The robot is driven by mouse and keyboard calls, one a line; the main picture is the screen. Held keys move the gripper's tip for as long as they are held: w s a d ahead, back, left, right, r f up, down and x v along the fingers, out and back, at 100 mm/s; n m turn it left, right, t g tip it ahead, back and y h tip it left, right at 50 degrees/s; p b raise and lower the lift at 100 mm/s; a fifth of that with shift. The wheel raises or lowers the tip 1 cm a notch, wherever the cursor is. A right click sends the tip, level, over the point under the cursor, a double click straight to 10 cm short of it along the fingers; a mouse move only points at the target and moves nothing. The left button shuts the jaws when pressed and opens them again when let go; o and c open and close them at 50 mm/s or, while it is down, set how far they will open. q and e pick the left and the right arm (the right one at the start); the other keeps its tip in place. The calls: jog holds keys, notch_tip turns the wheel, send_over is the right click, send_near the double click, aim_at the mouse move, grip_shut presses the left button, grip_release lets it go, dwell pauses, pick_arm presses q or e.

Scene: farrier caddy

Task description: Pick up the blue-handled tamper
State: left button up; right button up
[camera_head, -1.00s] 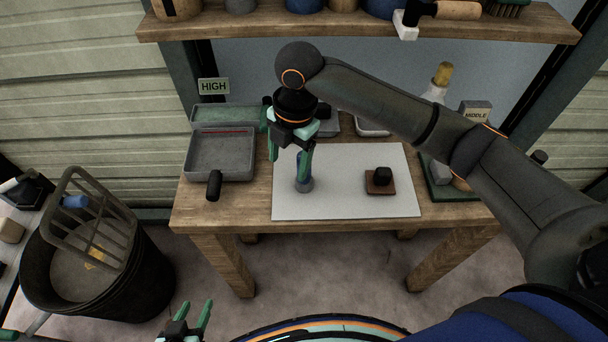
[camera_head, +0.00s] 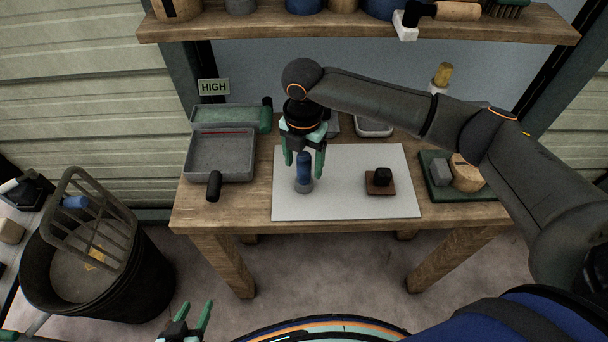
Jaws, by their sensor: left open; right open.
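The blue-handled tamper (camera_head: 304,172) stands upright on the white mat (camera_head: 345,204) on the wooden table, its grey foot resting on the mat. My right gripper (camera_head: 305,170) reaches in from the right and points down at it. Its green fingers are open, one to each side of the blue handle in the picture. I cannot tell how deep the handle sits between them. My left gripper (camera_head: 198,322) is open and empty at the bottom of the view, well away from the table.
A brown block with a black knob (camera_head: 381,180) sits on the mat to the right. A grey tray (camera_head: 220,158) with a black handle stands at the left. A green board (camera_head: 440,190) with several items is at the right. A shelf (camera_head: 350,25) hangs above.

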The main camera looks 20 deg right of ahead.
aim_at(304, 171)
notch_tip(304, 171, down, 4)
jog(key=shift+r, duration=0.2)
grip_shut()
dwell(0.5)
jog(key=shift+r, duration=0.1)
